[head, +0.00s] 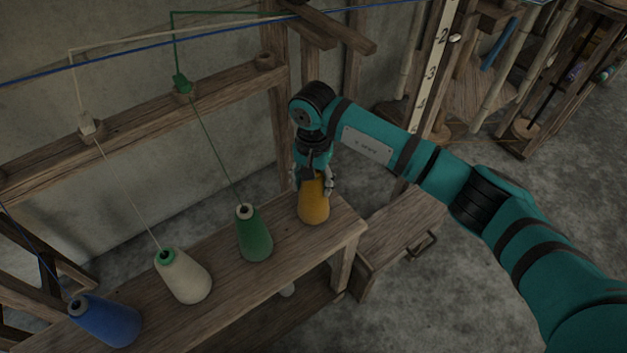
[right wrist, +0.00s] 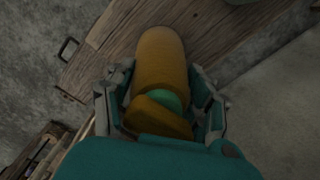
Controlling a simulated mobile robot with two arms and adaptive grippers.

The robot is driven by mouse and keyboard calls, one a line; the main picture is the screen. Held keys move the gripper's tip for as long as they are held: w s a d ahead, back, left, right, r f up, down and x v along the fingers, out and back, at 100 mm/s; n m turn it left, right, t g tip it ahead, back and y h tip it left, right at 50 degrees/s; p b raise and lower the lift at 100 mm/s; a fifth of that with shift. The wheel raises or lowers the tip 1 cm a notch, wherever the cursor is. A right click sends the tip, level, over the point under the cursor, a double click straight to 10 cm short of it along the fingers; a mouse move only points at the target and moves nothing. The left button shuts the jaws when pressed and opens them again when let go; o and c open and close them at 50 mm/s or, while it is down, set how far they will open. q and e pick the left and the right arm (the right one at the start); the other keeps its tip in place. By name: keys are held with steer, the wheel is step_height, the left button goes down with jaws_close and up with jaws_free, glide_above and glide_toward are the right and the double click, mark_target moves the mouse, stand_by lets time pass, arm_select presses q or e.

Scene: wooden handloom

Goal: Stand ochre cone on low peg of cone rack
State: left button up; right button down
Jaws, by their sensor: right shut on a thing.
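The ochre cone (head: 314,203) stands upright at the right end of the wooden rack's shelf (head: 222,288). My right gripper (head: 314,182) comes down from above and is shut on the cone's upper part. In the right wrist view the cone (right wrist: 160,62) lies between the two fingers of the gripper (right wrist: 160,100), with a green tip showing. The cone's base is at the shelf surface; whether it touches, and any peg under it, cannot be seen. My left gripper is not in view.
A green cone (head: 253,234), a cream cone (head: 183,277) and a blue cone (head: 106,320) stand in a row to the left, with threads rising from them. A wooden bench (head: 400,232) with a handle is at the right. An upper rail (head: 140,118) runs behind.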

stand_by(0.4)
steer(key=shift+r+b, duration=0.1)
steer(key=shift+b, duration=0.2)
jaws_free()
stand_by(0.5)
